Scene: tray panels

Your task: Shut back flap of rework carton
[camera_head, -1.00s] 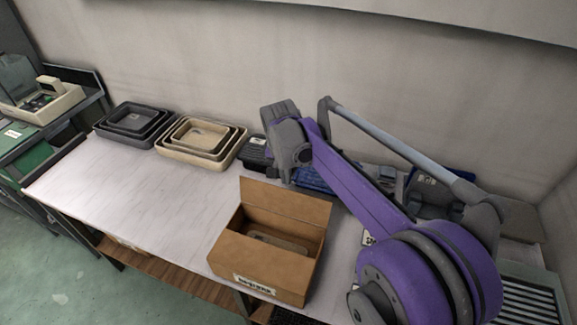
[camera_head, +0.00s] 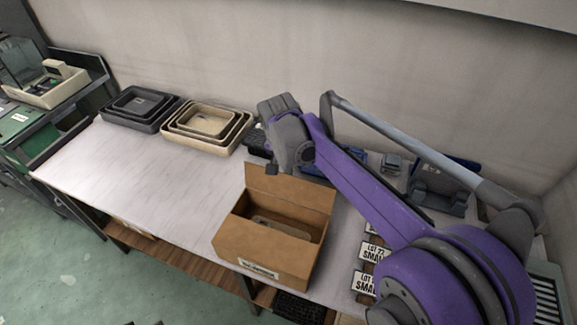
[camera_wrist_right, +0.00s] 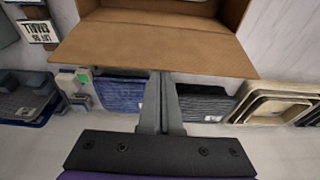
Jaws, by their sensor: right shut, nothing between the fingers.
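The rework carton (camera_head: 262,252) is an open brown box with a label on its front, standing near the table's front edge. Its back flap (camera_head: 298,191) stands up from the rear edge; it fills the upper middle of the right wrist view (camera_wrist_right: 155,45). A greyish item (camera_head: 272,224) lies inside the carton. My right gripper (camera_head: 271,169) is at the flap's top edge, left of its middle. In the right wrist view its fingers (camera_wrist_right: 161,76) are together and empty, with tips at the flap's edge; contact is unclear. My left gripper is not in view.
Nested beige trays (camera_head: 207,122) and dark grey trays (camera_head: 140,105) stand along the back left. Blue and dark bins sit behind my right arm. Lot label cards (camera_head: 369,252) lie right of the carton. The table's left part is clear.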

